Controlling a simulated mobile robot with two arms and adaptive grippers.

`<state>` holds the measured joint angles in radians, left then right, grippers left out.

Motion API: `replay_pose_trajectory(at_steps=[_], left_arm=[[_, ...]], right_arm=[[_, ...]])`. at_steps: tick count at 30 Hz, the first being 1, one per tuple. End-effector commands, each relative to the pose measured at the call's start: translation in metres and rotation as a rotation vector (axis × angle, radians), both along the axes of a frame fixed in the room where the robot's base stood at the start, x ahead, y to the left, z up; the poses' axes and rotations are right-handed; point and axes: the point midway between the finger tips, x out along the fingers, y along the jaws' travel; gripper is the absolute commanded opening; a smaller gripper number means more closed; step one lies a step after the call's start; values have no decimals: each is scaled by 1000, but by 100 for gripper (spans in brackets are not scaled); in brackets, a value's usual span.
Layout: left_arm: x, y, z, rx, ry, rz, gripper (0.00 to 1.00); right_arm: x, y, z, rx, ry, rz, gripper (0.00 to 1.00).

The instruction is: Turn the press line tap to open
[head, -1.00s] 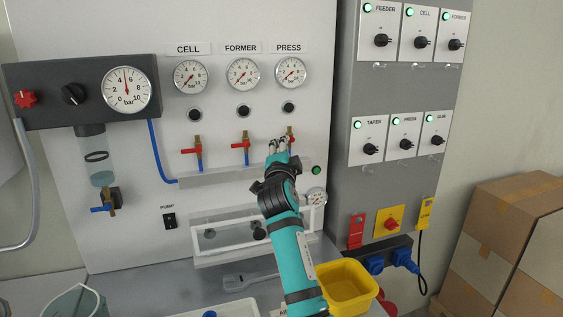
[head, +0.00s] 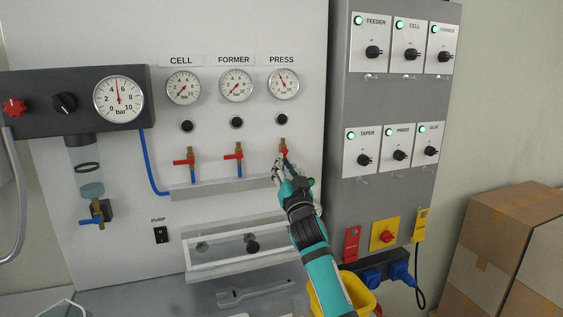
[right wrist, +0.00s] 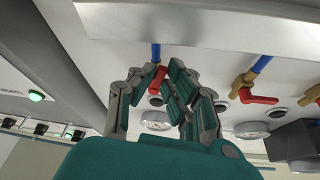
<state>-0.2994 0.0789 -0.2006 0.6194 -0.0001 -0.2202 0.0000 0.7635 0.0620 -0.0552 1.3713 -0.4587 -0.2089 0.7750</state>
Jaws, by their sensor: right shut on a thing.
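The press line tap (head: 283,146) is a brass valve with a red handle under the PRESS gauge (head: 284,84). My right gripper (head: 281,168) is at this tap and shut on its red handle. In the right wrist view the red handle (right wrist: 157,79) shows between the fingers (right wrist: 155,95), below a blue pipe. It appears to lie roughly along the pipe, though the fingers partly hide it. The PRESS gauge needle points up and left. My left gripper is not in view.
The CELL tap (head: 185,161) and FORMER tap (head: 234,157) stand to the left with red handles crosswise. A ledge (head: 215,187) runs below the taps. A grey switch cabinet (head: 390,100) is to the right; a yellow bin (head: 357,292) is below my right arm.

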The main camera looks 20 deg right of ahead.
Motion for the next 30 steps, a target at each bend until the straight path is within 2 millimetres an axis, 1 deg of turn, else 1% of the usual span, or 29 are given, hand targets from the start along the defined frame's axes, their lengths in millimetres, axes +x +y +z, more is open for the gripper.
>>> replay_pose_trajectory(at_steps=[1, 3, 12, 19, 30], left_arm=[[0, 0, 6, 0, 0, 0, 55], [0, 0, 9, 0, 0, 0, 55], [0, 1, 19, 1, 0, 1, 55], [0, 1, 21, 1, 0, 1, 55], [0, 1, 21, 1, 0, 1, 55]], right_arm=[[0, -3, 2, -38, 3, -3, 0], [0, -5, 1, -85, 1, -2, 0], [0, -9, 0, -225, -5, -2, 0], [1, -10, -1, -265, -8, -1, 0], [1, -10, -1, -269, -9, -1, 0]])
